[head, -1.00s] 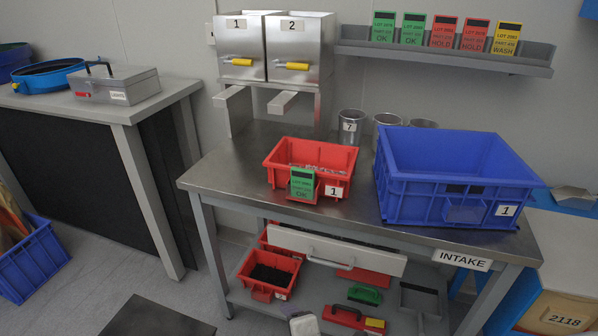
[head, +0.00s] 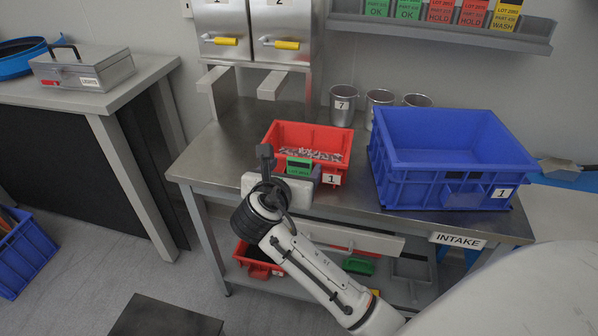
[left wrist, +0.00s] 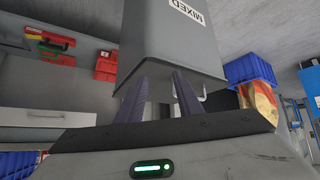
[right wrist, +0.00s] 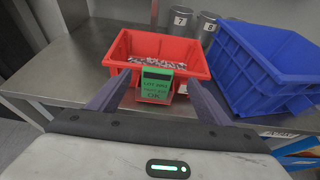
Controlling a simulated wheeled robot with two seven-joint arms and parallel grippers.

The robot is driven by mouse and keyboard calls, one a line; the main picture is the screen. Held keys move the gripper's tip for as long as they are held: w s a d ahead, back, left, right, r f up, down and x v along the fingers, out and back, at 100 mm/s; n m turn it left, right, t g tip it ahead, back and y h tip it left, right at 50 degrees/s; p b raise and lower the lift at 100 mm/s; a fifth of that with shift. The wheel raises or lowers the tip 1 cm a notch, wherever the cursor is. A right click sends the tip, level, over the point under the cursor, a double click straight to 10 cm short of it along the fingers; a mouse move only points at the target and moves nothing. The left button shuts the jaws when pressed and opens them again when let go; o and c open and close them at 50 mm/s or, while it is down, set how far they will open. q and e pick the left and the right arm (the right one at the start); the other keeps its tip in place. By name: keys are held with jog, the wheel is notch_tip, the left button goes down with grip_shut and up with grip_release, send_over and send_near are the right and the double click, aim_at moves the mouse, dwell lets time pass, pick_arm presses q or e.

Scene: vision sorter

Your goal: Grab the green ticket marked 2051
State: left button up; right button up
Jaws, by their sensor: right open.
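A green ticket (head: 299,165) stands upright at the front of a red bin (head: 332,142) on the steel bench. It also shows in the right wrist view (right wrist: 155,86), with a dark bar and lot lettering too small to read surely. My right gripper (right wrist: 160,80) is open and empty, its fingers spread to either side of the ticket in that view. In the head view my right gripper (head: 291,168) hides the ticket's lower part. My left gripper (left wrist: 160,85) appears only in the left wrist view, fingers apart, in front of a grey bin marked MIXED (left wrist: 165,45).
A large blue crate (head: 450,160) stands right of the red bin. Metal cups (head: 343,104) and a steel dispenser (head: 255,45) stand behind. More green, red and yellow tickets sit on the wall shelf (head: 440,33). The bench's front left (head: 205,165) is clear.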

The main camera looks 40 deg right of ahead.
aim_at(299, 162)
jog(key=x, duration=0.5)
jog(key=shift+w+a+f, duration=0.1)
jog(key=shift+w+f, duration=0.05)
jog(key=shift+f, duration=0.15)
jog(key=shift+c, duration=0.2)
